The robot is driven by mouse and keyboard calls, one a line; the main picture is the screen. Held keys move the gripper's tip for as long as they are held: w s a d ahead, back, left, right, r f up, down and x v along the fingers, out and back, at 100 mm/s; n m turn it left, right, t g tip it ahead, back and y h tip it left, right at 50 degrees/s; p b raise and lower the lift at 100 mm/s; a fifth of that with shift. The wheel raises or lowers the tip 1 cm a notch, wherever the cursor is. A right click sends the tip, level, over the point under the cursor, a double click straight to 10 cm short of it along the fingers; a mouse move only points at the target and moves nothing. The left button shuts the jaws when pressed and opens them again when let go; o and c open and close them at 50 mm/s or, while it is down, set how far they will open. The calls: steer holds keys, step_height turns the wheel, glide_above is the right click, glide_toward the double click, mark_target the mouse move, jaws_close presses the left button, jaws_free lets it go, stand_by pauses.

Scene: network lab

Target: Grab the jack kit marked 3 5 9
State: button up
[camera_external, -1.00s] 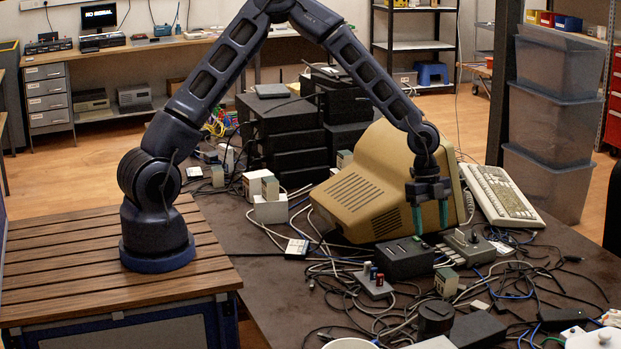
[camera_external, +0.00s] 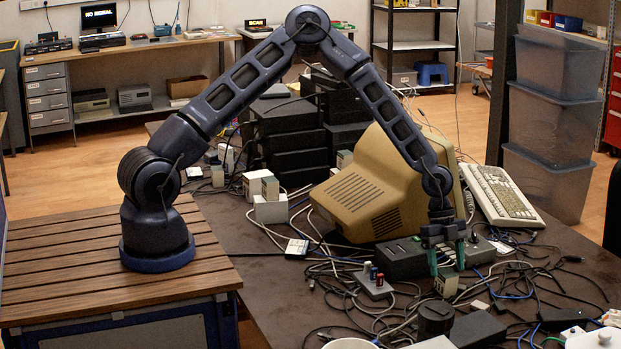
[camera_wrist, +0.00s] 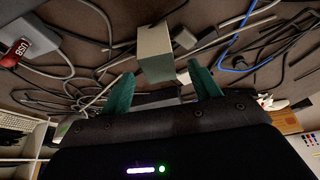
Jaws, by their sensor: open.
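My gripper (camera_external: 447,267) is open, with its two green fingers pointing down over the cluttered bench. A small beige box-shaped jack piece (camera_external: 446,284) stands just below and between the fingertips. In the wrist view my gripper (camera_wrist: 160,80) shows with this beige box (camera_wrist: 155,52) between and beyond its fingertips. I cannot tell whether a finger touches it. No 3 5 9 marking can be read in either view, so I cannot confirm which piece is the jack kit.
A dark box (camera_external: 402,259) sits close left of my gripper, with the beige monitor (camera_external: 365,200) behind. A grey USB block (camera_external: 374,285) is left of the beige box, also in the wrist view (camera_wrist: 35,50). A black round piece (camera_external: 435,318) stands in front. Cables lie all around.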

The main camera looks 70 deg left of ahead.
mark_target(447, 272)
steer(key=shift+a+x, duration=0.2)
steer(key=shift+x, duration=2.4)
steer(key=c, duration=1.1)
